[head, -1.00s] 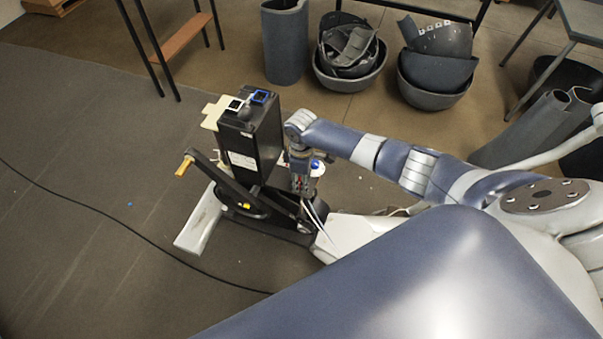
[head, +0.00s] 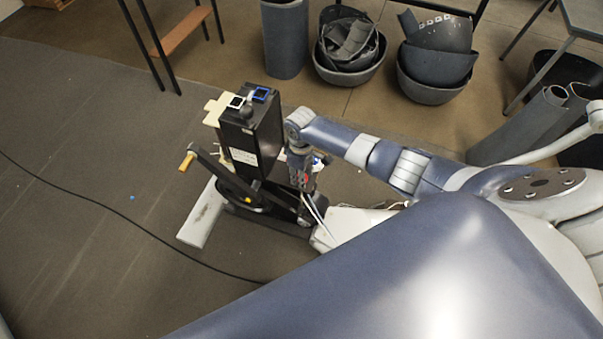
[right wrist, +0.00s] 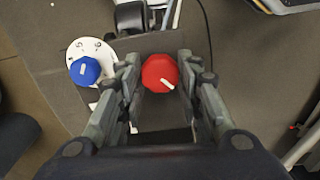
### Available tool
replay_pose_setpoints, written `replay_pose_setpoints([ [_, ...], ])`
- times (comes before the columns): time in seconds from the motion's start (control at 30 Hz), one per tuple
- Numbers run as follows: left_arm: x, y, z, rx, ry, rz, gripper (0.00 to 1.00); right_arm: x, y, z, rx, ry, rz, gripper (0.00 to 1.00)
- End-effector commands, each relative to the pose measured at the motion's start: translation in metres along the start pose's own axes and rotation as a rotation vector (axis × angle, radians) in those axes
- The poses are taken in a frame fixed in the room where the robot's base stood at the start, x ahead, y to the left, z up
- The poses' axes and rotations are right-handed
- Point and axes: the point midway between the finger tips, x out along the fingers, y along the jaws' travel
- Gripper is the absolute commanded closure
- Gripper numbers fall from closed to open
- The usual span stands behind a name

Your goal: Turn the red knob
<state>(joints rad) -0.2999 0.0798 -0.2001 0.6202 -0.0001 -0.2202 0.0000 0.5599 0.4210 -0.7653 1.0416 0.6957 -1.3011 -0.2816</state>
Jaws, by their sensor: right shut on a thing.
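The red knob (right wrist: 160,73), with a white pointer line toward its lower right, sits between the fingertips of my right gripper (right wrist: 159,75) in the right wrist view. The gripper is shut on it, one finger on each side. In the head view my right gripper (head: 300,180) reaches down at the right side of the black machine (head: 245,135); the red knob is hidden there. My left gripper is not in view.
A blue knob (right wrist: 85,70) on a white numbered dial (right wrist: 92,56) stands left of the red knob. A crank with a wooden handle (head: 187,161) sticks out left of the machine. A cable (head: 130,217) crosses the floor. Bins of dark scraps (head: 348,66) stand behind.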

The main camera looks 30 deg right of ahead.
Motion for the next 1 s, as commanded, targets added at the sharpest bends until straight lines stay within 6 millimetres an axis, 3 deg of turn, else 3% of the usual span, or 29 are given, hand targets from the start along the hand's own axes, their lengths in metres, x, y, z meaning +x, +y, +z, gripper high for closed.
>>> replay_pose_setpoints([
  [0.03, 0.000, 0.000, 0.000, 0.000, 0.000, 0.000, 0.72, 0.000, -0.001, 0.000, -0.001, 0.000, -0.001, 0.91],
  [0.07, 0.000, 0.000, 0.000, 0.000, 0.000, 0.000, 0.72, 0.000, -0.001, 0.000, -0.001, 0.000, -0.001, 0.60],
  [0.13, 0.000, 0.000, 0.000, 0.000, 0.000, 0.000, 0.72, 0.000, -0.001, 0.000, -0.001, 0.000, -0.001, 0.46],
  [0.57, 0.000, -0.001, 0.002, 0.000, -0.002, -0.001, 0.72, -0.006, 0.000, -0.001, -0.002, 0.003, 0.000, 0.46],
  [0.77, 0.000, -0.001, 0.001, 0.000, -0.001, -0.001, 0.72, -0.035, 0.000, 0.000, -0.003, 0.003, 0.002, 0.46],
  [1.0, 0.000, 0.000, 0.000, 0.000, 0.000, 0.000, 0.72, -0.087, 0.001, -0.001, -0.003, 0.004, 0.002, 0.46],
])
